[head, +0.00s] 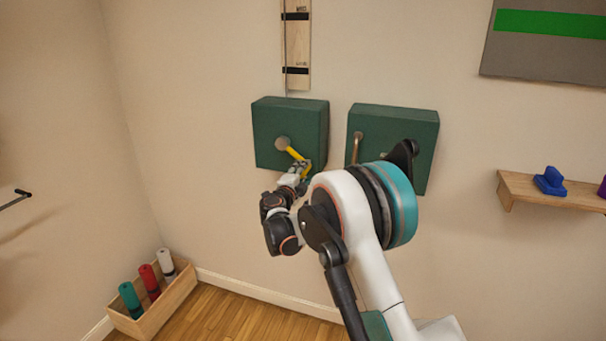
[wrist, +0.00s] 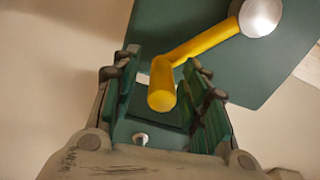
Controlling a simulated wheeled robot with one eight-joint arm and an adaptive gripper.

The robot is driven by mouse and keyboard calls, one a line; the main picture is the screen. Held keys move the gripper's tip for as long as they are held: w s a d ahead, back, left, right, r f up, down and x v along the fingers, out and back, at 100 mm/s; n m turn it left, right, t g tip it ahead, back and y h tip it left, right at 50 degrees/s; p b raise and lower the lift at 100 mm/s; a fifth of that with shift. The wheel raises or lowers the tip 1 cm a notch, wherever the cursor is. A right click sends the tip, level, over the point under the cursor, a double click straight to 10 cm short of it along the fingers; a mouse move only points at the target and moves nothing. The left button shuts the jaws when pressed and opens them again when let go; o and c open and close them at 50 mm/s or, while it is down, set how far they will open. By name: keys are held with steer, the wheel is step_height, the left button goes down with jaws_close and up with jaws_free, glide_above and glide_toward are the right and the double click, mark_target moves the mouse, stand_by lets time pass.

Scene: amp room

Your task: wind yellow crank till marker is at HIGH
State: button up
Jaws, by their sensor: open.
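The yellow crank (head: 296,153) is on the front of the left green box (head: 291,121) on the wall. In the wrist view its arm (wrist: 203,44) runs from a round silver hub (wrist: 259,17) down and left to a yellow handle (wrist: 162,88). My gripper (head: 304,168) is at the handle end. In the wrist view my gripper (wrist: 160,80) is open, with the handle between its two green-padded fingers and a gap on each side. A wooden scale board (head: 297,45) with black bands rises above the box; the upper part is cut off and no marker can be made out.
A second green box (head: 399,122) with a copper-coloured handle (head: 354,149) is to the right, partly behind my arm. A wooden shelf (head: 548,190) holds a blue object (head: 550,181). A crate (head: 176,294) with coloured cylinders stands on the floor at lower left.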

steer(key=v, duration=1.1)
steer(key=shift+s, duration=0.35)
steer(key=shift+a+r, duration=0.1)
